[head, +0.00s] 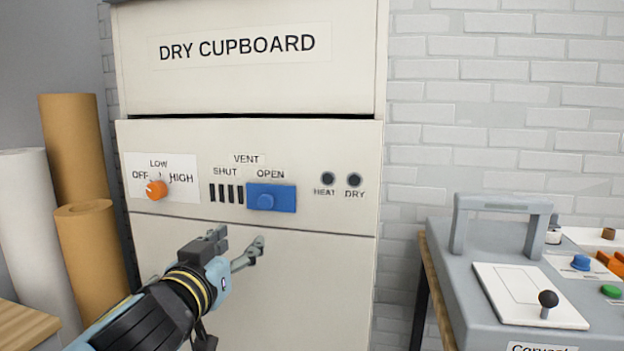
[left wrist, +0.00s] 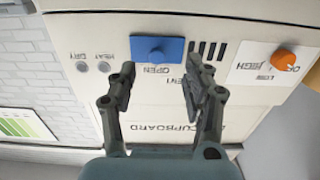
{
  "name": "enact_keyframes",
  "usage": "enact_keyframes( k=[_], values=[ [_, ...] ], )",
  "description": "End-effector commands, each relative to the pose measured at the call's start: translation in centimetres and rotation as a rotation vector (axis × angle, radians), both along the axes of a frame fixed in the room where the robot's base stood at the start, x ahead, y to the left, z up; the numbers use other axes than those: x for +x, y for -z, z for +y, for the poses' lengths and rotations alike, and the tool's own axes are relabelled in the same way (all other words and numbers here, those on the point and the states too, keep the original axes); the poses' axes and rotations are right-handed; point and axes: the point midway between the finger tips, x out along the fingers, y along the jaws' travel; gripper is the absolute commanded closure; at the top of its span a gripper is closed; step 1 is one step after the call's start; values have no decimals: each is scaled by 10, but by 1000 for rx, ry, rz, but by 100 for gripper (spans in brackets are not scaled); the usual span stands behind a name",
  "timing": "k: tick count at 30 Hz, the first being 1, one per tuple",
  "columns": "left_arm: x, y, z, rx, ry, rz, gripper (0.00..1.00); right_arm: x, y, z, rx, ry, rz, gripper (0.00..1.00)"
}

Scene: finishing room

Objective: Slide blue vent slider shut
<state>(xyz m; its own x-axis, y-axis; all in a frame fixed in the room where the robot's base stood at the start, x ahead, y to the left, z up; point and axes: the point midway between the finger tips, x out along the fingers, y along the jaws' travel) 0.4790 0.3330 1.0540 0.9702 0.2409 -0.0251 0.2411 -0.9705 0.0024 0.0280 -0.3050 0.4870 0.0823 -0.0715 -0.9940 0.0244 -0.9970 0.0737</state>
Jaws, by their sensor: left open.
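In the left wrist view, upside down, the slider (left wrist: 158,49) lies beyond the two spread fingers (left wrist: 160,85). My right gripper is not in view.
An orange dial (head: 156,188) is left of the vent, and the HEAT and DRY lamps (head: 340,180) are right. Brown and white rolls (head: 72,150) stand at the left. A grey machine (head: 500,270) with a black-knobbed lever stands at the right.

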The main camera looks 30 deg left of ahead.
Motion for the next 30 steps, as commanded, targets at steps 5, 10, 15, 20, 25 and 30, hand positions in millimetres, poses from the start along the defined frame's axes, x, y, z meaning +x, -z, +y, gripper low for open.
enact_keyframes(
  k=[5, 10, 15, 20, 25, 30],
  values=[
    [1, -37, 0, 9, 7, -26, 50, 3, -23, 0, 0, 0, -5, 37],
    [15, -37, 3, 10, 7, -26, 50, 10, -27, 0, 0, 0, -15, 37],
    [47, -38, 11, 10, 6, -26, 50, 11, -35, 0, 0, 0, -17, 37],
    [78, -37, 18, 10, 6, -25, 50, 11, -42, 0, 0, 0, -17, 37],
    [99, -36, 23, 8, 7, -25, 50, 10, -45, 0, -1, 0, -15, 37],
    [106, -35, 25, 9, 8, -25, 50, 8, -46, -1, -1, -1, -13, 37]
  ],
)
